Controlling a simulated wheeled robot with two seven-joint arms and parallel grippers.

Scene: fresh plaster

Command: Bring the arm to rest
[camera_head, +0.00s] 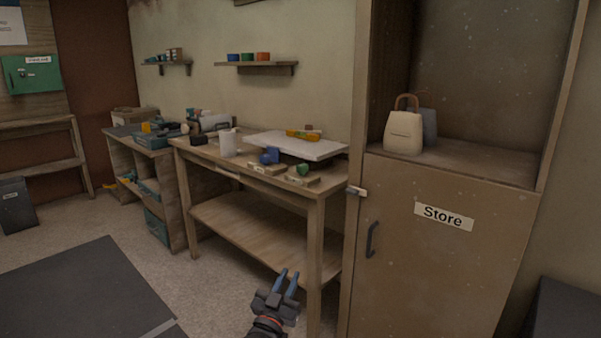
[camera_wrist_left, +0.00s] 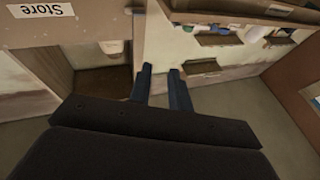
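My left gripper (camera_head: 288,273) is at the bottom middle of the head view, in front of the wooden workbench (camera_head: 245,237). Its two blue-grey fingers stand apart with nothing between them. The left wrist view also shows the gripper (camera_wrist_left: 160,72), its fingers apart and the gap empty. It touches nothing that I can see. The rest of the left arm runs out of the bottom of the head view. My right gripper is not in view.
The cupboard marked Store (camera_head: 440,260) stands close on the right, with a beige bag (camera_head: 403,133) on its shelf. A white board (camera_head: 290,146) lies on the workbench. Open floor (camera_head: 205,290) and a dark mat (camera_head: 80,295) lie to the left.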

